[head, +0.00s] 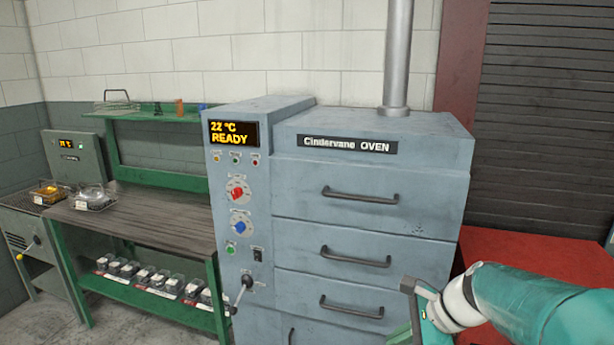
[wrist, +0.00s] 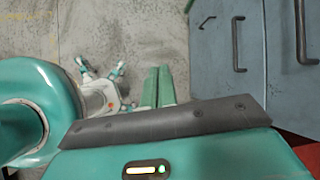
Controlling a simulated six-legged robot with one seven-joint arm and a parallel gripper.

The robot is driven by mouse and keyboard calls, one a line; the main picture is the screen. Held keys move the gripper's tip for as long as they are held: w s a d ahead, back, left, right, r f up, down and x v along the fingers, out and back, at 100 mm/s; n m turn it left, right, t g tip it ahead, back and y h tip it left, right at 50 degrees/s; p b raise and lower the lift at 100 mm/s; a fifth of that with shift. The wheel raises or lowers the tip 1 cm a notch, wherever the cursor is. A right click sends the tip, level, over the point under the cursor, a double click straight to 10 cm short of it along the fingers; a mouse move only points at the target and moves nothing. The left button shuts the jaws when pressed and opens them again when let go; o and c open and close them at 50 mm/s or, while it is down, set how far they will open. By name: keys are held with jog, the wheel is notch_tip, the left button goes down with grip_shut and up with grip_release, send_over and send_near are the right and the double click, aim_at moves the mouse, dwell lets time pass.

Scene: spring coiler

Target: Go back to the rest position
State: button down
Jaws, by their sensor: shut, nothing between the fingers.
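My gripper shows in the wrist view (wrist: 158,70) as two green fingers side by side. They are shut with nothing between them, above the bare grey floor (wrist: 110,30). In the head view my teal and white arm reaches in from the lower right, in front of the oven's right side. The gripper end there is partly cut off by the bottom edge. The blue-grey oven (head: 345,230) stands in the middle with its drawers closed. Its display (head: 234,133) reads 22 °C READY. The oven's front and handles also show at the right of the wrist view (wrist: 218,60).
A lever (head: 240,292) sticks out of the oven's lower left front. A red surface (head: 525,255) lies to the right.

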jog(key=s+r+n+t+h, duration=0.1)
jog(key=s+r+n+h, duration=0.1)
jog(key=s+n, duration=0.5)
jog(key=s+a+r+n+t+h, duration=0.1)
jog(key=s+r+n+h, duration=0.1)
jog(key=s+n+h, duration=0.2)
jog(key=s+n, duration=0.3)
jog(key=n, duration=0.5)
jog(key=shift+s+a+r, duration=0.2)
jog(key=shift+s+a, duration=0.05)
